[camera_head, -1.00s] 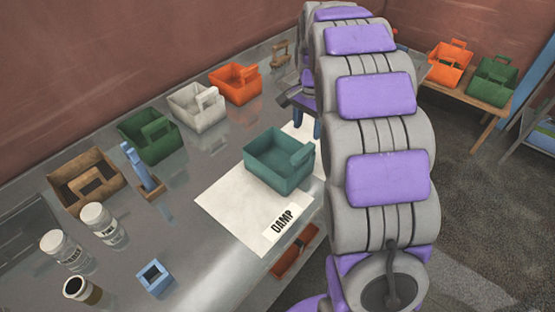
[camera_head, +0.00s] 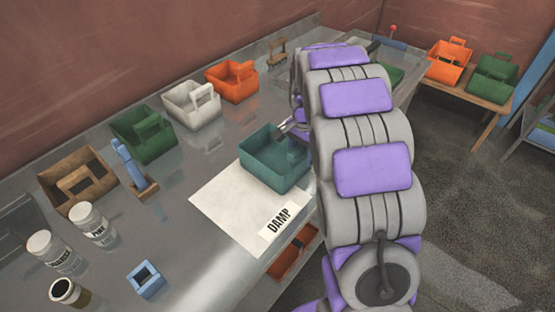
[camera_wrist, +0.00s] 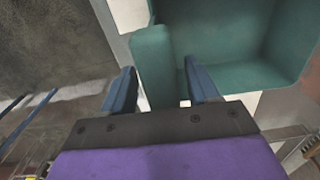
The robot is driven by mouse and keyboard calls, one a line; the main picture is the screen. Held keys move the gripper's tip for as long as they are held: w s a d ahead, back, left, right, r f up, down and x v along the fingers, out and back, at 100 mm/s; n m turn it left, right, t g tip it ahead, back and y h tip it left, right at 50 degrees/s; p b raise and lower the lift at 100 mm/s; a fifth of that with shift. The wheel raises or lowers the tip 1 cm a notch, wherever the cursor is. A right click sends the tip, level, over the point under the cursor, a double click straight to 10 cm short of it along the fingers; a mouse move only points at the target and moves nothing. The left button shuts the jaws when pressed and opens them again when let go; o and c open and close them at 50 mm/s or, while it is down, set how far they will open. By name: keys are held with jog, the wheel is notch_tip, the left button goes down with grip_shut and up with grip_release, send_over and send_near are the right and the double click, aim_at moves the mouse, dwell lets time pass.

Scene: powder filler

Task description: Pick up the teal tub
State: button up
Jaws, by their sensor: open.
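The teal tub (camera_head: 270,165) sits upright on a white sheet (camera_head: 225,205) with a "DAMP" label (camera_head: 281,219) on the metal bench. My gripper (camera_head: 290,128) is at the tub's far right side in the head view, partly hidden by my arm. In the wrist view, my gripper (camera_wrist: 160,88) is open, with its two blue fingers apart. The tub's upright teal handle (camera_wrist: 153,65) stands between the fingers, with gaps showing beside it. The tub's hollow inside (camera_wrist: 225,45) shows to the right of the handle.
Brown (camera_head: 80,185), green (camera_head: 145,135), white (camera_head: 192,105) and orange (camera_head: 232,82) tubs line the back of the bench.

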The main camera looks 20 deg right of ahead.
jog(key=shift+a+f, duration=0.1)
jog(key=shift+f, duration=0.2)
jog(key=shift+a+r, duration=0.15)
jog(key=shift+a, duration=0.3)
jog(key=shift+c, duration=0.7)
jog(key=shift+d, duration=0.35)
jog(key=c, duration=0.8)
grip_shut()
jog(key=shift+a, duration=0.1)
